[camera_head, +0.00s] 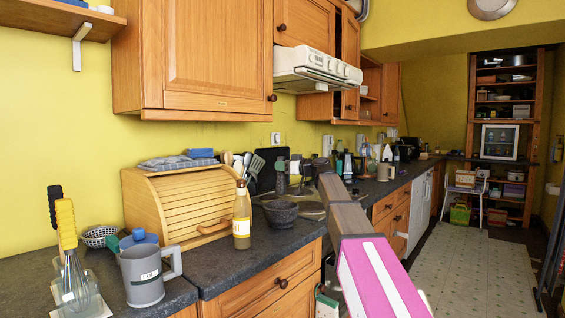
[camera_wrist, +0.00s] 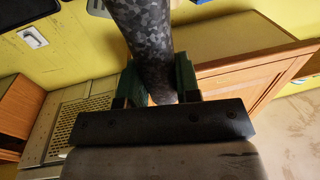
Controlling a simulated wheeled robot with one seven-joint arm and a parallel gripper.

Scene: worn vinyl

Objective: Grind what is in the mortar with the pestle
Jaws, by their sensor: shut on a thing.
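The mortar (camera_head: 281,213) is a dark grey stone bowl on the dark worktop in the head view, right of an amber bottle. Its inside is too small to make out. My gripper (camera_wrist: 158,85) has green fingers, shut on the pestle (camera_wrist: 143,35), a mottled dark grey rod, in the wrist view. In the head view the pestle (camera_head: 281,181) appears upright above the mortar, apparently clear of its rim. The mortar is not seen in the wrist view.
The amber bottle (camera_head: 242,215) and wooden bread box (camera_head: 178,205) stand left of the mortar. A grey mug (camera_head: 143,277) and a whisk (camera_head: 74,280) are nearer. Utensils and bottles stand behind. Wall cabinets (camera_head: 205,55) and a range hood (camera_head: 318,68) hang above.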

